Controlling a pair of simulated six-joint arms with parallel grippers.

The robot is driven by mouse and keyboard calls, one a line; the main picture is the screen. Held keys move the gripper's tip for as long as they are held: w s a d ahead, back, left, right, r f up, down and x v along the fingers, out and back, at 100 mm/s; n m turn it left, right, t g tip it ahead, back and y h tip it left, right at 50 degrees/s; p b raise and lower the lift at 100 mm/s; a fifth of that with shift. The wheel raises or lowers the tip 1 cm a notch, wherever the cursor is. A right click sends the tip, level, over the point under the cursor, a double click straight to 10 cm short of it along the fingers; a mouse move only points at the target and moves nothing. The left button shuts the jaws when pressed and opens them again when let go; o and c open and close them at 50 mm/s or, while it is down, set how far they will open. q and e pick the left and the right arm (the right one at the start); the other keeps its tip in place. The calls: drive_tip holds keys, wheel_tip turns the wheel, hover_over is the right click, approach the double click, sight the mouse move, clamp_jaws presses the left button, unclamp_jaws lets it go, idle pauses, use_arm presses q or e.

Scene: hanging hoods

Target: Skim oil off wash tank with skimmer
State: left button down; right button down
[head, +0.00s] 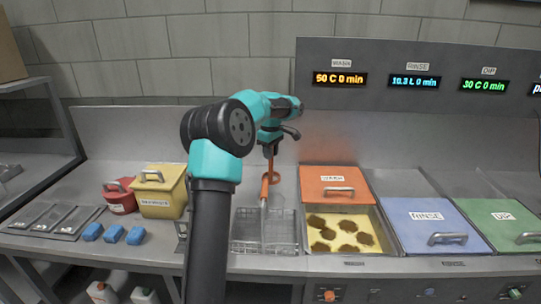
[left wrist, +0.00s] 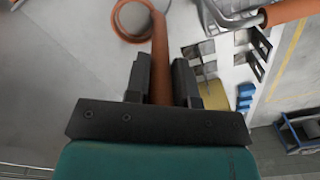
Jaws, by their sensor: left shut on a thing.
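The wash tank (head: 312,243) stands at centre right with its orange lid (head: 328,176) behind the opening. Several brown oil patches (head: 349,248) float on its pale yellow liquid. My left gripper (head: 269,148) is left of the tank, above a wire basket (head: 283,235). It is shut on an orange handle (left wrist: 160,55) that has an orange ring (left wrist: 117,18) at its end. A second orange handle (left wrist: 292,10) with a metal shaft (left wrist: 238,22) shows in the left wrist view.
The rinse tank (head: 424,207) and dip tank (head: 497,213) are lidded at the right. A yellow box (head: 163,206), a red pot (head: 119,201) and blue blocks (head: 112,234) stand on the left counter. A lit display panel (head: 450,61) spans the upper right.

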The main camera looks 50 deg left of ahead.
use_arm(q)
drive_tip(key=w+d+f+m, duration=0.1)
drive_tip(key=w+d+m, duration=0.2)
drive_tip(key=d, duration=0.8)
drive_tip(key=w+d+f+m, duration=0.2)
drive_tip(key=w+d, duration=0.3)
drive_tip(key=d, duration=0.6)
drive_tip(key=shift+f+m, duration=0.3)
drive_tip(key=shift+m, duration=0.2)
drive_tip(key=shift+w+f, duration=0.1)
drive_tip(key=shift+f, duration=2.15)
wheel_tip(320, 180, down, 11)
